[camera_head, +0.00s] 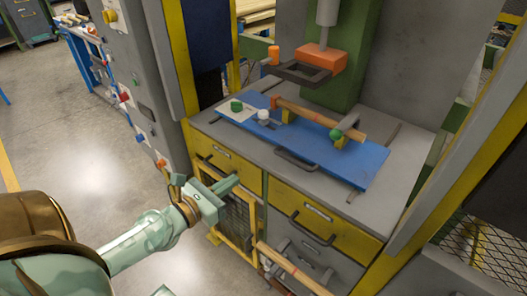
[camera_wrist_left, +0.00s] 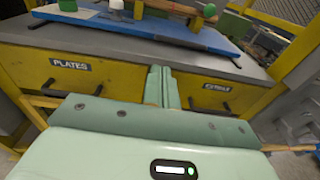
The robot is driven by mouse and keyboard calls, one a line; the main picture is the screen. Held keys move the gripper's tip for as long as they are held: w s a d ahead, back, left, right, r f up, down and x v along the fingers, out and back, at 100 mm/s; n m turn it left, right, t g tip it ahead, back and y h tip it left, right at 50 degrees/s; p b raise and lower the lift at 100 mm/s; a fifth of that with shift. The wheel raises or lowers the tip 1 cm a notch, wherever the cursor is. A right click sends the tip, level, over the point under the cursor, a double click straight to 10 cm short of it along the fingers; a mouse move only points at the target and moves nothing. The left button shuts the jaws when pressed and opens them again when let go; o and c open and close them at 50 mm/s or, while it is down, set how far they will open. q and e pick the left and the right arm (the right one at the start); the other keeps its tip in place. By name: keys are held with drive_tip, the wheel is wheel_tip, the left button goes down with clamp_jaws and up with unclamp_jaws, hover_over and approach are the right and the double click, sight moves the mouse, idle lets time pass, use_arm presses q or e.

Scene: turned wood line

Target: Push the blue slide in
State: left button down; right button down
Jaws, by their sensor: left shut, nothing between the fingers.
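The blue slide (camera_head: 330,163) is a flat board lying on the grey top of a yellow cabinet, between dark rails. It has a dark handle (camera_head: 296,160) on its front edge. It carries a wooden bar (camera_head: 318,117) on yellow supports, a green knob (camera_head: 236,105) and a white knob (camera_head: 263,115). The slide also shows at the top of the left wrist view (camera_wrist_left: 190,38). My left gripper (camera_head: 235,183) is shut and empty, in front of the cabinet, below and left of the slide's handle. Its fingers (camera_wrist_left: 162,85) point toward the drawers. My right gripper is out of view.
An orange press head (camera_head: 320,58) hangs from a green column behind the slide. Yellow drawers with dark handles (camera_head: 311,228) face me below the top. A yellow mesh frame (camera_head: 238,222) stands near my left gripper. A grey panel post rises at left; open floor lies beyond.

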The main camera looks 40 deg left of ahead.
use_arm(q)
approach(276, 151)
drive_tip(key=w, duration=0.2)
drive_tip(key=w+f+p, duration=0.1)
drive_tip(key=w, duration=0.2)
drive_tip(key=shift+w+d+f, duration=0.1)
drive_tip(key=shift+w+d, duration=0.05)
drive_tip(key=shift+d, duration=0.1)
drive_tip(key=shift+w+d, duration=0.15)
drive_tip(key=shift+w, duration=0.4)
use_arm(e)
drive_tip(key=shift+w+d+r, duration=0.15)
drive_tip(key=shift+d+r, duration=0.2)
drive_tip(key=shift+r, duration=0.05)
use_arm(q)
drive_tip(key=shift+w, duration=1.35)
drive_tip(key=shift+r, duration=0.25)
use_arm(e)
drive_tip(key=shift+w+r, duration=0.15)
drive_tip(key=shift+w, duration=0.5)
use_arm(q)
drive_tip(key=shift+s+d, duration=0.1)
drive_tip(key=shift+d, duration=0.05)
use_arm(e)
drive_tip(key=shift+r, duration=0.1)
